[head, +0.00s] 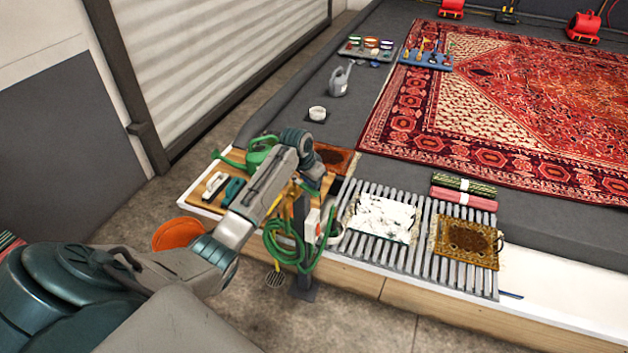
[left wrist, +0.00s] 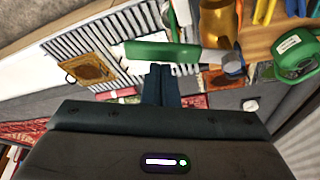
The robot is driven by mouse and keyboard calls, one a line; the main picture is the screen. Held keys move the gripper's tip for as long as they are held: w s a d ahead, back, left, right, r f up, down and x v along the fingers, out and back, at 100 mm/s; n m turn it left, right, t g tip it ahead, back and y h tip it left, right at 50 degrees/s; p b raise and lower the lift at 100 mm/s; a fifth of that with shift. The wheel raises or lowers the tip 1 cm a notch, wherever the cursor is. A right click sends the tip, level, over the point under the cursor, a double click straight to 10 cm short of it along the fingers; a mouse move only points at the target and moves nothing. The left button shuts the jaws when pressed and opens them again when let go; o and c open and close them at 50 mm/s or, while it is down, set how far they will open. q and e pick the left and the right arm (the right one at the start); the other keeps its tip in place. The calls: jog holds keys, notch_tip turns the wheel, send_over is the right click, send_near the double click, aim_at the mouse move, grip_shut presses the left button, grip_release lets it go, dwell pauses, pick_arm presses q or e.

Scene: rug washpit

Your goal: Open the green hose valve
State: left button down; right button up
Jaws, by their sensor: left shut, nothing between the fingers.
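The green valve lever (left wrist: 160,52) shows in the left wrist view as a long green bar, with a grey fitting (left wrist: 232,64) at its right end. My left gripper (left wrist: 161,72) is shut and empty, its fingertips at the lever's edge; I cannot tell whether they touch. In the head view my left gripper (head: 313,176) is over the hose post (head: 303,265), and my arm hides the valve there. A green hose (head: 285,245) hangs coiled on the post. My right gripper is not in view.
A green watering can (head: 261,150) and brushes (head: 214,185) stand on a wooden board beside the post. A slatted grate (head: 428,262) with small rugs lies to the right. An orange bucket (head: 178,234) is on the floor. A large red rug (head: 500,90) lies behind.

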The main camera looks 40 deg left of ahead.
pick_arm(q)
jog(key=shift+s, duration=0.1)
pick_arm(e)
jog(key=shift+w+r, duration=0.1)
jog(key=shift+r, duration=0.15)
